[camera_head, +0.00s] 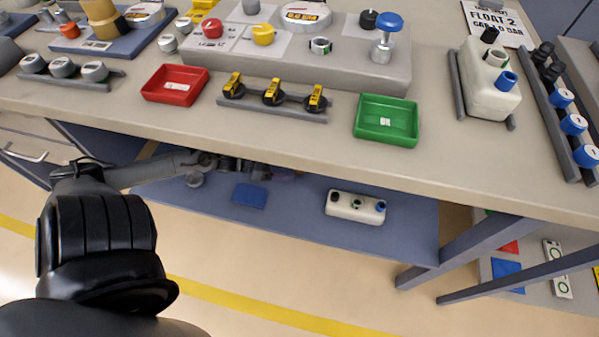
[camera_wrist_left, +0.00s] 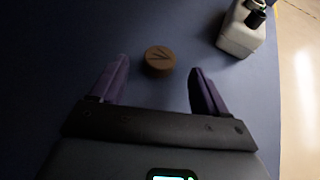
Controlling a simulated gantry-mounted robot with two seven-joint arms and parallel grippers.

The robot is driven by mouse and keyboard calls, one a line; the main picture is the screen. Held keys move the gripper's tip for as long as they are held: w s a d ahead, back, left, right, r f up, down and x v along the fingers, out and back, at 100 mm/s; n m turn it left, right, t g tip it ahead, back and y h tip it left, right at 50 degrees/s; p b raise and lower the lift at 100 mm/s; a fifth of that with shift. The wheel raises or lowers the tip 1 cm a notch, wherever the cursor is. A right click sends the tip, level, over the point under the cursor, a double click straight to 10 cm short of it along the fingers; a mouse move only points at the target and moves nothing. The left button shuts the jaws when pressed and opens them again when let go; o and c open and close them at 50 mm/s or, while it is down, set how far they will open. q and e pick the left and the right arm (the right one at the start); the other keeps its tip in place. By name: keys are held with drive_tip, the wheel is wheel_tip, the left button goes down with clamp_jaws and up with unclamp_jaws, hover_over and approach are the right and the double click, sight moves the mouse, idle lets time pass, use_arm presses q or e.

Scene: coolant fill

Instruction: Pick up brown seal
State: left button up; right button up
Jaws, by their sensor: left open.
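The brown seal (camera_wrist_left: 160,60) is a small round disc with a dark mark on its top. It lies flat on the blue lower shelf (camera_wrist_left: 60,50), seen in the left wrist view. My left gripper (camera_wrist_left: 158,66) is open and empty. Its two purple fingers stand to the left and right of the seal, with visible gaps on both sides and the seal at about fingertip level. In the head view my left arm reaches under the table, and I cannot make out the seal there. My right gripper is not in view.
A white container with caps (camera_head: 355,207) stands on the shelf to the right; it also shows in the left wrist view (camera_wrist_left: 241,30). A blue square (camera_head: 249,196) lies on the shelf. The tabletop (camera_head: 300,135) overhangs the shelf and holds red (camera_head: 175,85) and green trays (camera_head: 387,120).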

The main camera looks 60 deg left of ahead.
use_arm(q)
drive_tip(key=shift+w+d, duration=0.15)
drive_tip(key=shift+w, duration=0.25)
drive_tip(key=shift+w+d+f+b, duration=0.1)
drive_tip(key=shift+w+f+b, duration=0.15)
drive_tip(key=shift+b, duration=0.1)
drive_tip(key=b+x, duration=0.3)
drive_tip(key=shift+f, duration=0.2)
drive_tip(key=shift+w+d+b, duration=0.3)
drive_tip(key=shift+w+b, duration=0.1)
drive_tip(key=shift+w, duration=0.25)
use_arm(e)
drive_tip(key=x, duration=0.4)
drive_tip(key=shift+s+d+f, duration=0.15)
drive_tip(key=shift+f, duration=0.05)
use_arm(q)
drive_tip(key=shift+s, duration=0.15)
drive_tip(key=shift+a, duration=0.1)
drive_tip(key=shift+c, duration=1.3)
drive_tip(key=c, duration=0.8)
